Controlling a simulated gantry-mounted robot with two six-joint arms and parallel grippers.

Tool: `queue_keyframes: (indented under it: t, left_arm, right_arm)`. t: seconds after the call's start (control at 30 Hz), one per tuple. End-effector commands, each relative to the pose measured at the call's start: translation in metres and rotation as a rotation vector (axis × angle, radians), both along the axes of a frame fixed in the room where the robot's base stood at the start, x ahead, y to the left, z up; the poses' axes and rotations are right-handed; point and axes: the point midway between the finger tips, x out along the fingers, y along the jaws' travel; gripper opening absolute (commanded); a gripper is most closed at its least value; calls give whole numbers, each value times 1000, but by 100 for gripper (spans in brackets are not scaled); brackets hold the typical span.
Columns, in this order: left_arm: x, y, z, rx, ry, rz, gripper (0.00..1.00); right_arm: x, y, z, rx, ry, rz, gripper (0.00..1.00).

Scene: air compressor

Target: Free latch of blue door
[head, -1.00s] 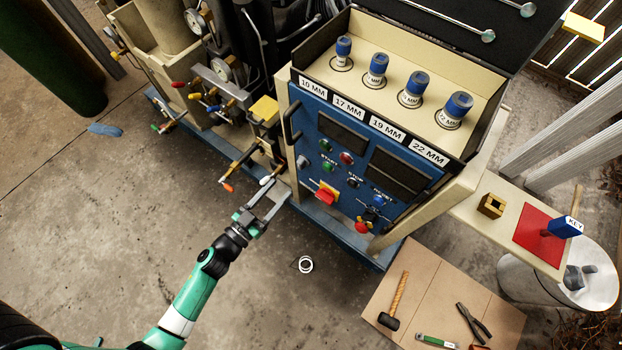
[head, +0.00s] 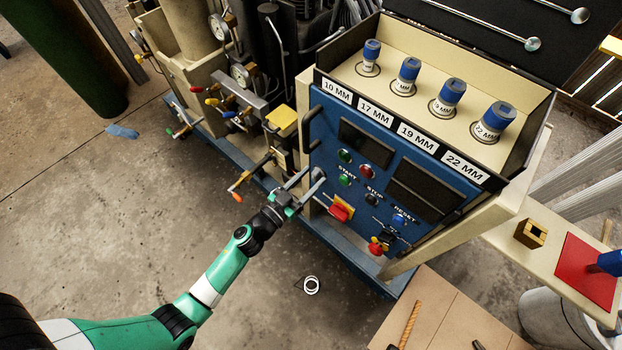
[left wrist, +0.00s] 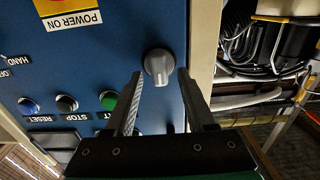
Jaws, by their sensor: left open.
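The blue door (head: 325,112) is the front panel of the cabinet and looks closed. A grey knob-like latch (head: 318,174) sits low near the door's left edge, partly hidden by my gripper in the head view. My left gripper (head: 305,181) is open at this latch. In the left wrist view the latch (left wrist: 158,64) stands between the tips of the open fingers (left wrist: 160,76), with gaps visible at both sides. The blue door (left wrist: 75,68) fills the left of that view. My right gripper is in neither view.
A red switch (head: 340,210) and several buttons are close by on the door. A black handle (head: 309,128) runs up its left edge. A yellow-capped valve with a lever (head: 250,174) stands left of the gripper. The concrete floor (head: 150,220) in front is open.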

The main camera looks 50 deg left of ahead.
Motion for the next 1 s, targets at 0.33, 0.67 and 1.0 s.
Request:
queue_keyframes:
  t: [0.33,0.67,1.0]
  left_arm:
    - [4,0,1,0,0,1,46]
    - [4,1,1,0,0,1,0]
    - [4,0,1,17,2,1,0]
  right_arm:
    - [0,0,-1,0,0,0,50]
    - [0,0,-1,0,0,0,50]
    - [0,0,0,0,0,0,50]
